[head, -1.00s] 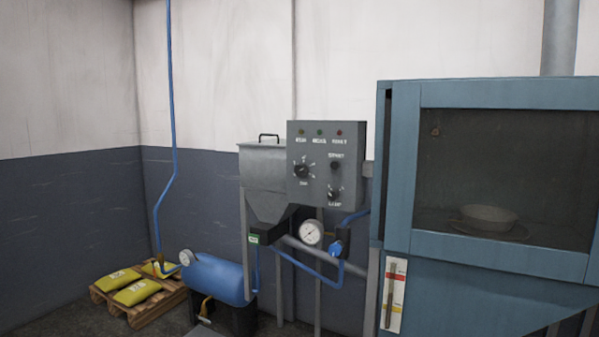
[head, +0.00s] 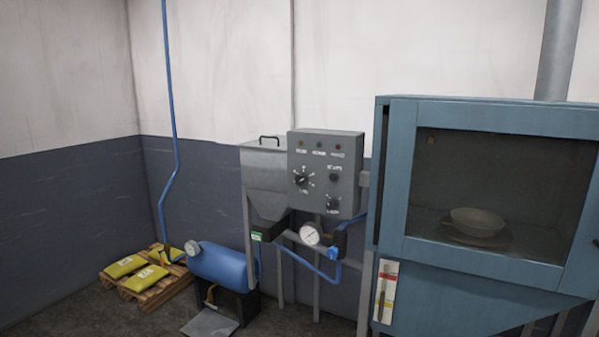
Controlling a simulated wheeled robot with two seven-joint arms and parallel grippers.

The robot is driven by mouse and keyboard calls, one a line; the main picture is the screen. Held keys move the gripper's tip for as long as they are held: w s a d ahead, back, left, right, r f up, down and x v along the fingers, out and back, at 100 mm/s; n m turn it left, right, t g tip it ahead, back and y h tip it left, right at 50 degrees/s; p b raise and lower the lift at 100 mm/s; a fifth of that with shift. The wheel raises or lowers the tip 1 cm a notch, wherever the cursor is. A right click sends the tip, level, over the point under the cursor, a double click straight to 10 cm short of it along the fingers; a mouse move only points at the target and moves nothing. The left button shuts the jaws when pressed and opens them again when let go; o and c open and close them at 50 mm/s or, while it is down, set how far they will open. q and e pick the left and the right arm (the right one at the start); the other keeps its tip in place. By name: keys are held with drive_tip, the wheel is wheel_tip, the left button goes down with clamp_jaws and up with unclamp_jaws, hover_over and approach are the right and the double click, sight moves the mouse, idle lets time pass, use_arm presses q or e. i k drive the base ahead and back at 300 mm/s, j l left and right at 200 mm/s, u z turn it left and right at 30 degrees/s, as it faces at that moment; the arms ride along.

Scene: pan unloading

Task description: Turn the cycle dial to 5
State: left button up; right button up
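The grey control box (head: 325,171) hangs in the middle of the head view, beside a metal hopper. It carries a larger black dial (head: 301,179) at its left with white marks around it. A small black button or knob (head: 334,177) and a lower black knob (head: 333,203) sit at its right. The lettering and the dial's exact setting are too small to read. Neither of my grippers is in view.
A blue cabinet (head: 392,180) with a glass window stands at right, a pan (head: 477,222) inside. The hopper (head: 265,170), a pressure gauge (head: 309,235) and a blue tank (head: 225,265) are left of it. A pallet (head: 160,290) with yellow bags lies at far left.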

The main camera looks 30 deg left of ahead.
sight(301, 180)
drive_tip(key=i+j+u, duration=0.15)
drive_tip(key=i+j, duration=0.5)
drive_tip(key=j, duration=0.35)
drive_tip(key=i+j+u, duration=0.15)
drive_tip(key=i+j, duration=0.5)
drive_tip(key=j, duration=0.25)
drive_tip(key=i+j+u, duration=0.15)
drive_tip(key=i+j, duration=0.6)
drive_tip(key=j, duration=0.1)
